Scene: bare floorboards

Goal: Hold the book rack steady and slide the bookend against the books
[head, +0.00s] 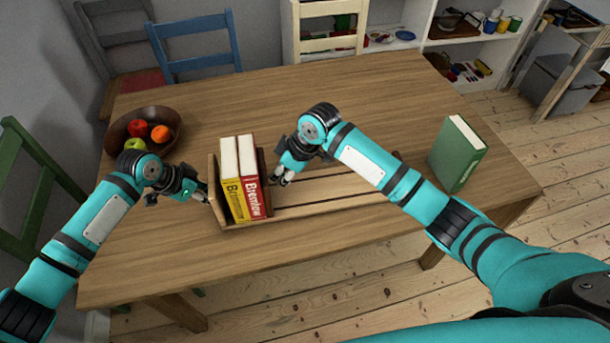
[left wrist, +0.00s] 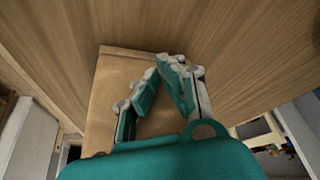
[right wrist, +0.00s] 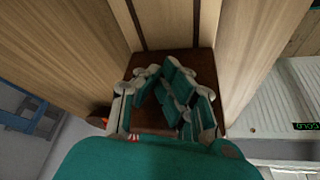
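The wooden book rack (head: 320,203) lies along the table's front part, with slats running right from its left end panel (head: 215,190). A yellow book (head: 233,185) and a red book (head: 250,180) stand upright at its left end. The dark brown bookend (head: 263,166) is just right of the red book; any small gap is hidden. My left gripper (head: 207,199) is shut at the outer face of the left end panel, which fills the middle of the left wrist view (left wrist: 112,75). My right gripper (head: 282,181) is shut beside the bookend's right face, seen dark in the right wrist view (right wrist: 203,62).
A green book (head: 457,155) stands on the table at the right, apart from the rack. A brown bowl (head: 168,118) of fruit sits at the back left. Chairs stand around the table's left and back edges. The table's middle back is clear.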

